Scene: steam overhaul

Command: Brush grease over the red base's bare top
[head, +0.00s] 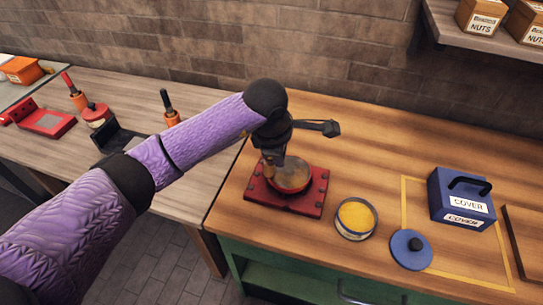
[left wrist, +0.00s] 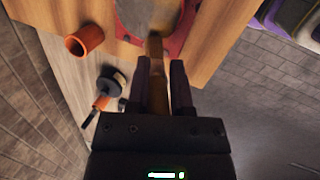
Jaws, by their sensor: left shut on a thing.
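The red base (head: 314,198) sits on the wooden bench with a round, greyish top (head: 292,172) facing up; the top also shows partly in the left wrist view (left wrist: 140,12). My left gripper (left wrist: 168,75) is shut on a brown brush (left wrist: 157,90), with the brush's far end pointing down at the base. In the head view my gripper (head: 272,152) is above the left part of the base and hides some of it. I cannot tell whether the bristles touch the top. An open tin of yellow grease (head: 355,216) stands right of the base. My right gripper is not in view.
A blue lid (head: 406,256) with a black knob lies right of the tin. A blue box marked COVER (head: 452,201) stands further right. An orange cup-like thing (left wrist: 86,40) shows in the left wrist view. Red-handled tools (head: 75,95) stand on the left bench.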

